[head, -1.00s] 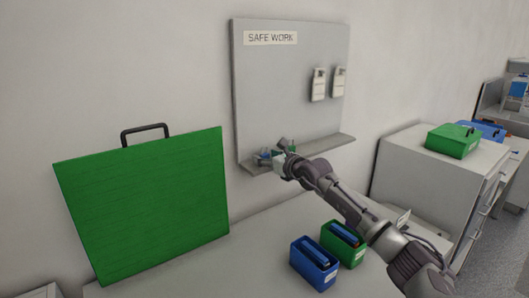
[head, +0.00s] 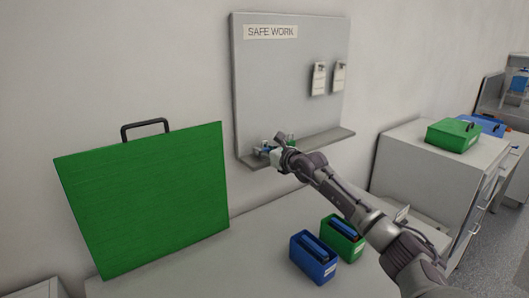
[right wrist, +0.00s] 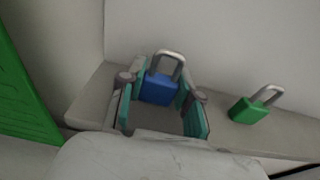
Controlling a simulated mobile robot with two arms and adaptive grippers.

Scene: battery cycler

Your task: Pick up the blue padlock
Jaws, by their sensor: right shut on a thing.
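The blue padlock (right wrist: 158,90), with a grey shackle, stands upright at the shelf in the right wrist view. My right gripper (right wrist: 161,92) has its teal-padded fingers on either side of the padlock's body and is shut on it. In the head view the right gripper (head: 268,152) is at the ledge under the grey board, and the blue padlock (head: 264,149) shows only as a small patch there. A green padlock (right wrist: 250,108) sits on the shelf to the right, apart from the gripper. My left gripper is not in view.
The grey board (head: 290,85) carries a SAFE WORK sign and two hanging tags; its ledge (head: 325,144) runs below. A large green panel (head: 145,205) stands left. Blue (head: 312,268) and green (head: 350,252) bins stand on the counter under my right arm.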

